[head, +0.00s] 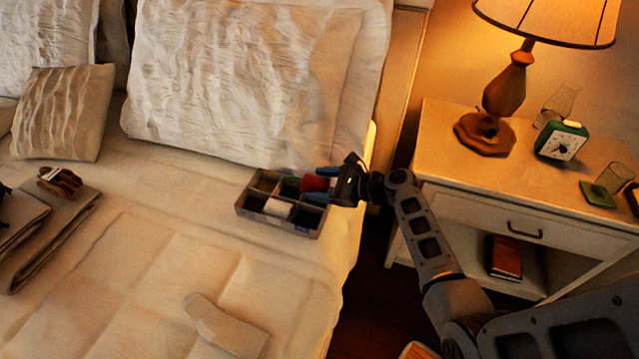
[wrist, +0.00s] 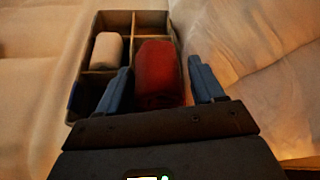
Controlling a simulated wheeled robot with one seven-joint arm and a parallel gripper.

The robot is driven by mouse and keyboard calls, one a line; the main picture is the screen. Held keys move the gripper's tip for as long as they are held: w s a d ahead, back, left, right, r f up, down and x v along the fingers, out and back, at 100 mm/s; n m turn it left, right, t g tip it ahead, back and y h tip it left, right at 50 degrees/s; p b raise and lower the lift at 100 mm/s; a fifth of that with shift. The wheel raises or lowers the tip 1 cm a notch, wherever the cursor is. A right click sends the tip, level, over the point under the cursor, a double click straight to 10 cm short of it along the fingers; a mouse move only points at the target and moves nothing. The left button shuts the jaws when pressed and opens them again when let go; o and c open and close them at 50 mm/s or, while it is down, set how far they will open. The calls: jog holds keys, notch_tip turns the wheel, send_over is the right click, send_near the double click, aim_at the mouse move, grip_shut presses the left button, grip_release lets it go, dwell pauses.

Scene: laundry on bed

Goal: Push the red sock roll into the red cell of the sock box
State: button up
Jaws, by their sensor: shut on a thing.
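The red sock roll (head: 315,183) is at the back right of the grey sock box (head: 272,222) in the head view. In the wrist view the red roll (wrist: 157,75) stands large between the two blue fingers of my gripper (wrist: 161,88), over the box's right column. My gripper (head: 326,184) is shut on it. How deep the roll sits in its cell, and that cell's colour, are hidden. A white roll (head: 277,208) lies in another cell; it also shows in the wrist view (wrist: 107,50).
The box stands on the bed near its right edge, below a large pillow (head: 235,80). A nightstand (head: 450,150) with a lamp (head: 508,85) and clock (head: 562,142) is to the right. A loose beige sock (head: 225,328) lies in front.

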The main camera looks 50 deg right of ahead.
aim_at(327, 187)
jog(key=shift+f+b, duration=0.4)
jog(key=shift+f, duration=0.15)
jog(key=shift+r+p, duration=0.15)
jog(key=shift+p, duration=0.2)
dwell(0.4)
jog(key=o, duration=1.1)
jog(key=v, duration=0.7)
jog(key=shift+s+r, duration=0.1)
jog(key=shift+s, duration=0.2)
